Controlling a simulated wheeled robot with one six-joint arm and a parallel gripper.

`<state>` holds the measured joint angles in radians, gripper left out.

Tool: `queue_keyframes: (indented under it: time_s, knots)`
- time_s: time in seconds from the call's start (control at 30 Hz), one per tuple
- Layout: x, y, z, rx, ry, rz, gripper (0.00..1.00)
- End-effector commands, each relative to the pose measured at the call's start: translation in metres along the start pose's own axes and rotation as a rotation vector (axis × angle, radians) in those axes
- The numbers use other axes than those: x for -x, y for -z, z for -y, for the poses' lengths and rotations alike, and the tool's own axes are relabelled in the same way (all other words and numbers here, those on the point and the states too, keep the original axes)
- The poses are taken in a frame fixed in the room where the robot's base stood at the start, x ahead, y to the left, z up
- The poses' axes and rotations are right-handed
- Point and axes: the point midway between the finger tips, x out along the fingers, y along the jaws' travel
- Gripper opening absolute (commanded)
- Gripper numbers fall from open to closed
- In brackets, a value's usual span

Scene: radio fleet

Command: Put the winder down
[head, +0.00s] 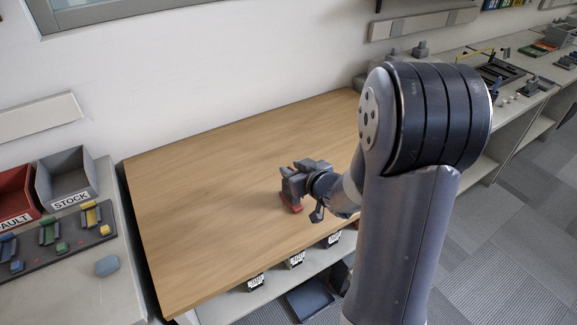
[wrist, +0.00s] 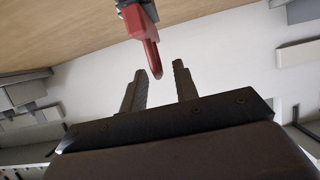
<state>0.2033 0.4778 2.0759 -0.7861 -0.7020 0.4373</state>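A small red thing with a dark grey part, which looks like the winder, shows in the wrist view (wrist: 150,50) with its narrow red end between my fingers. In the head view, its red part (head: 291,204) shows low at the wooden table top, just below my gripper (head: 288,172). In the wrist view my gripper (wrist: 160,75) has its two dark fingers apart, with a gap on each side of the red end. The rest of the winder is partly hidden by my gripper in the head view. I cannot tell whether it touches the table.
The wooden table (head: 200,190) is bare around my gripper. On the left bench stand a red FAULT bin (head: 15,190), a grey STOCK bin (head: 62,170) and a dark tray (head: 55,245) with coloured parts. Several small labelled bins (head: 296,260) sit on a shelf under the table's front edge.

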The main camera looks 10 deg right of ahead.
Motion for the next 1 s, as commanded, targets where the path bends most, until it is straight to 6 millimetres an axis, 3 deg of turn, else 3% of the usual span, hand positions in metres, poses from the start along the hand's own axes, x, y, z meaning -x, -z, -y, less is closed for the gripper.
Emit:
queue_keyframes:
  time_s: [0.2,0.4,0.6,1.0]
  knots:
    - [0.049,0.002,-0.002,-0.001,-0.004,-0.002,0.29]
    - [0.08,0.002,-0.001,-0.002,-0.004,-0.001,0.29]
    - [0.091,0.0,0.0,-0.001,-0.001,0.001,0.29]
    - [0.091,0.0,0.0,-0.001,0.0,0.001,0.29]
